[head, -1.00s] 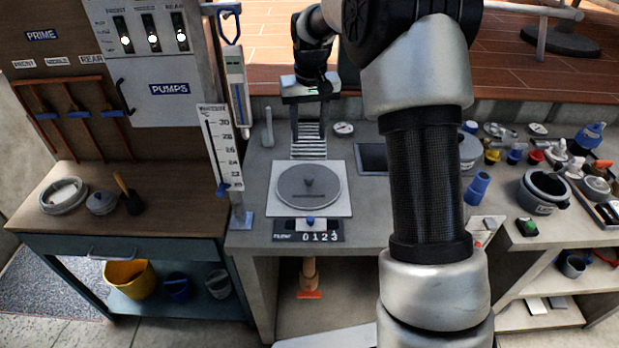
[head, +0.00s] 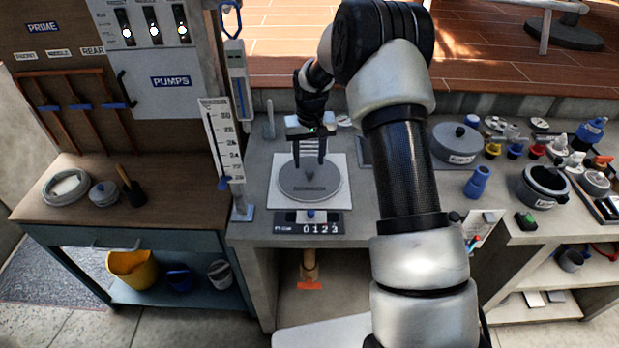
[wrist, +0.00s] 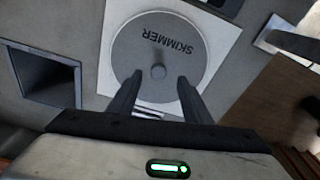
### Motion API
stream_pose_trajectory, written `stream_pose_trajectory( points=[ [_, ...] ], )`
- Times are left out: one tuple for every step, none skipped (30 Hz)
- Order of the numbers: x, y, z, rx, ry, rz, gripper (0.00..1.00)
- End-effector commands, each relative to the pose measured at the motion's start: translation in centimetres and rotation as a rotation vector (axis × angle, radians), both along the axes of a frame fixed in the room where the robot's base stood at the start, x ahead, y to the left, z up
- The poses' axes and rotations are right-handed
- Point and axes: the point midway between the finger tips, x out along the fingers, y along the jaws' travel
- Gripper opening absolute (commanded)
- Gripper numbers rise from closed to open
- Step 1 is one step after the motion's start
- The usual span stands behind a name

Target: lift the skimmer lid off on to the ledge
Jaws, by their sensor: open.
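The skimmer lid (head: 310,185) is a round grey disc with a small knob in the middle. It lies on a square white plate (head: 335,202) on the grey counter. In the wrist view the lid (wrist: 135,45) reads "SKIMMER" and its knob (wrist: 158,71) stands up between and just beyond my fingertips. My gripper (head: 310,165) is open and empty, above the far part of the lid near the knob. In the wrist view its fingers (wrist: 158,82) are spread either side of the knob's line. I cannot tell the exact height above the lid.
A dark square opening (wrist: 48,78) lies beside the plate. A counter display (head: 309,223) sits at the plate's front edge. A grey lidded pot (head: 457,146) and a blue fitting (head: 477,183) stand to the right. A ruled gauge (head: 222,140) stands at left.

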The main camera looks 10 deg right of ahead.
Motion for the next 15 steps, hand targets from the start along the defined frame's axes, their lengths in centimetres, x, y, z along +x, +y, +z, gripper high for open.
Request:
stream_pose_trajectory(
  points=[
    [0.0, -0.1, -0.9, 0.001, 0.004, -0.001, 0.45],
    [0.1, -0.2, -1.3, 0.001, 0.004, -0.001, 0.45],
    [0.1, -0.3, -1.9, 0.001, 0.005, -0.001, 0.45],
    [0.2, -0.3, -2.4, 0.001, 0.003, -0.001, 0.45],
    [0.3, -0.3, -2.8, 0.001, 0.003, -0.001, 0.45],
    [0.3, -0.3, -3.3, 0.001, 0.004, -0.001, 0.45],
    [0.4, -0.3, -3.6, 0.001, 0.003, -0.001, 0.45],
    [0.4, -0.3, -3.8, 0.000, 0.002, -0.001, 0.45],
    [0.4, -0.3, -4.0, 0.000, 0.002, -0.001, 0.45],
    [0.5, -0.3, -4.1, 0.000, 0.001, 0.000, 0.45],
    [0.5, -0.3, -4.1, 0.000, 0.001, 0.000, 0.45],
    [0.5, -0.3, -4.1, 0.000, 0.000, 0.000, 0.45],
    [0.5, -0.3, -4.1, 0.000, 0.000, 0.000, 0.45],
    [0.5, -0.3, -4.1, 0.000, 0.000, 0.000, 0.45],
    [0.5, -0.3, -4.1, 0.000, 0.000, 0.000, 0.45]
  ],
)
